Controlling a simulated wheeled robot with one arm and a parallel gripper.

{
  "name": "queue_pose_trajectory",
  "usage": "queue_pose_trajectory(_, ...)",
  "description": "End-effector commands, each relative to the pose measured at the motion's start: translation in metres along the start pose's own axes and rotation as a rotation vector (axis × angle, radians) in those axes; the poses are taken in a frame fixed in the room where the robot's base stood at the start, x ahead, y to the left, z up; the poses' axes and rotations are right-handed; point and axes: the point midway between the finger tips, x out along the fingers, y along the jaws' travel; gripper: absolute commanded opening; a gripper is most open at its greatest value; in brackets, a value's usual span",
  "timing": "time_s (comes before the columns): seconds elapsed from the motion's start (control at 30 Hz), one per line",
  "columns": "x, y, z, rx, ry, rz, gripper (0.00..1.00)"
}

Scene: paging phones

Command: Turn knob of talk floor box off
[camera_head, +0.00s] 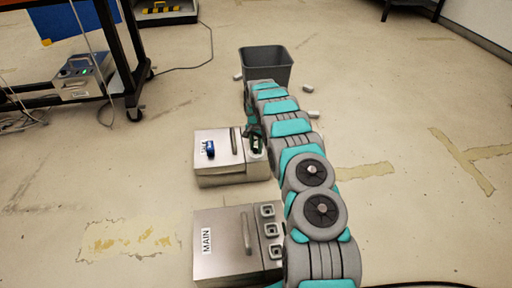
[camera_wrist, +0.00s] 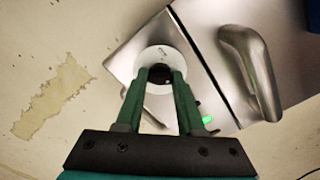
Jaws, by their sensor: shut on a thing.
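In the head view, a metal floor box (camera_head: 223,170) with a handle stands left of my arm, its label partly covered by a small blue object (camera_head: 209,149). My gripper (camera_head: 254,141) is at the right side of this box. In the wrist view, my gripper (camera_wrist: 161,77) is shut on a black knob (camera_wrist: 160,71) at the centre of a round white dial (camera_wrist: 154,56). The fingers hide part of the knob and dial. A green light (camera_wrist: 207,119) glows beside the dial, and the metal handle (camera_wrist: 248,68) is to the right.
A second metal box labelled MAIN (camera_head: 222,246) stands nearer, beside my arm. A grey bin (camera_head: 266,64) stands beyond, with small pale pieces around it. A wheeled rack (camera_head: 130,60) and cables are at the left. The floor at right is mostly clear.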

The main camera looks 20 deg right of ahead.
Motion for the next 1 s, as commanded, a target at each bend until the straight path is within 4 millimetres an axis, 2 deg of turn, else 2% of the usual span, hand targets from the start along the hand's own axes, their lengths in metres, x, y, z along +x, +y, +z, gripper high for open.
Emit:
queue_pose_trajectory(0.27, -0.0013, -0.0006, 0.0002, -0.174, 0.001, 0.000, 0.00)
queue_pose_trajectory(1.0, -0.0012, -0.0002, -0.0008, -0.871, 0.002, 0.000, 0.00)
